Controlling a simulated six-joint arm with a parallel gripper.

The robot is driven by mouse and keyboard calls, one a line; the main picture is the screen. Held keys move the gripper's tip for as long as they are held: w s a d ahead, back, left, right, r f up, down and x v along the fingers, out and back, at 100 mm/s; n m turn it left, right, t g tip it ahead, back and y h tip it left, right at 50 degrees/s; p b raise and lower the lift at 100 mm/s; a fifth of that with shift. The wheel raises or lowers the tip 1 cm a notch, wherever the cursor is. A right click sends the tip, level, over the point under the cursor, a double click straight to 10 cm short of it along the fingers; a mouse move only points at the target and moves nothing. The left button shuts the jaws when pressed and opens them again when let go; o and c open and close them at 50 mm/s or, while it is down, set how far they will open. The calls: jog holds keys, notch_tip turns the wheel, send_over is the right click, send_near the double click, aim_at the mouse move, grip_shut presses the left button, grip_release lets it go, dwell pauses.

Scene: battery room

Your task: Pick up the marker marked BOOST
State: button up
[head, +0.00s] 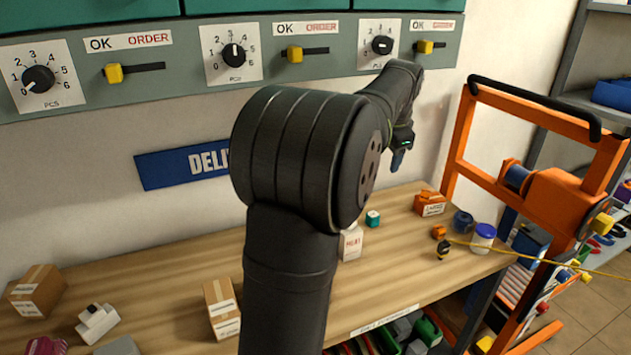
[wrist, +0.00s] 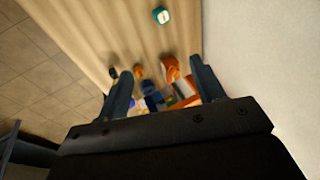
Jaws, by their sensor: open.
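I cannot make out the word BOOST on anything in either view, so I cannot tell which thing is the marker. My gripper (head: 398,160) hangs in the air above the wooden counter (head: 400,275), near the wall. In the wrist view my gripper (wrist: 163,85) has its two dark fingers spread, and no object is held between them. A small teal block (head: 373,217) with a white label stands on the counter; it also shows at the top of the wrist view (wrist: 161,16). A small orange thing (head: 439,232) and a black-and-yellow thing (head: 443,249) stand further right.
A white carton (head: 350,243) stands beside my arm. An orange box (head: 431,204), a dark blue round thing (head: 463,221) and a blue-lidded jar (head: 483,238) are near the right end. An orange frame (head: 545,190) rises beyond it. A panel with knobs (head: 235,55) spans the wall.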

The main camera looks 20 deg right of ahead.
jog(key=w+a+f+n+g+h, duration=0.15)
jog(key=w+f+g, duration=0.25)
jog(key=w+f, duration=0.8)
send_near(370, 215)
jog(key=shift+h, duration=0.45)
jog(key=f, duration=0.3)
jog(key=s+d+f, duration=0.1)
jog(key=shift+f, duration=0.3)
jog(key=shift+w+x, duration=0.15)
jog(key=shift+x, duration=0.8)
jog(key=shift+w+x, duration=0.2)
jog(key=shift+x, duration=0.75)
jog(key=shift+w+x, duration=0.15)
jog(key=shift+x, duration=0.85)
jog(key=shift+r, duration=0.1)
jog(key=c, duration=1.1)
